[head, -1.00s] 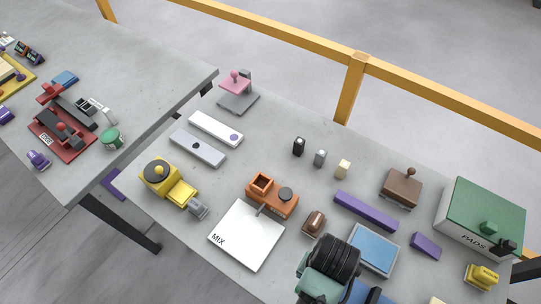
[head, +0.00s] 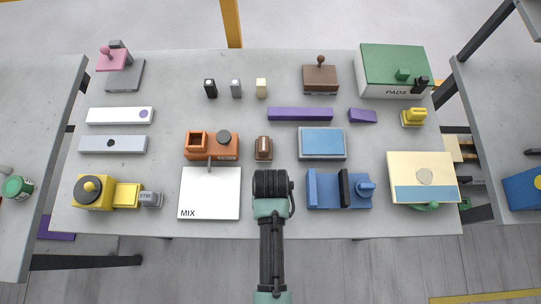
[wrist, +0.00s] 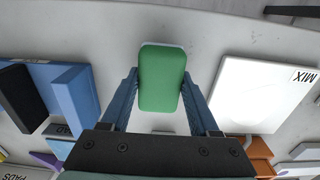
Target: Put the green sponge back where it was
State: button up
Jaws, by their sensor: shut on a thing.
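The green sponge (wrist: 161,80) is between the two blue fingers of my gripper (wrist: 160,88) in the wrist view. The fingers touch its two sides, and the gripper is shut on it. A pale edge shows beyond the sponge's far end; I cannot tell whether it belongs to the sponge or lies beneath it. Grey slab (wrist: 230,35) shows around the sponge, but I cannot tell whether the sponge touches it. In the head view my wrist (head: 271,185) is over the slab's front part (head: 330,226) and hides the fingers and sponge.
The white MIX plate (head: 210,190) lies left of my wrist, and a blue block with a black bar (head: 325,190) lies right. Behind are a small brown object (head: 263,148) and a blue-topped pad (head: 322,143). A cream box (head: 422,170) sits at the front right.

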jog(key=shift+f, duration=0.65)
jog(key=shift+f, duration=0.2)
jog(key=o, duration=1.2)
jog(key=shift+r, duration=0.15)
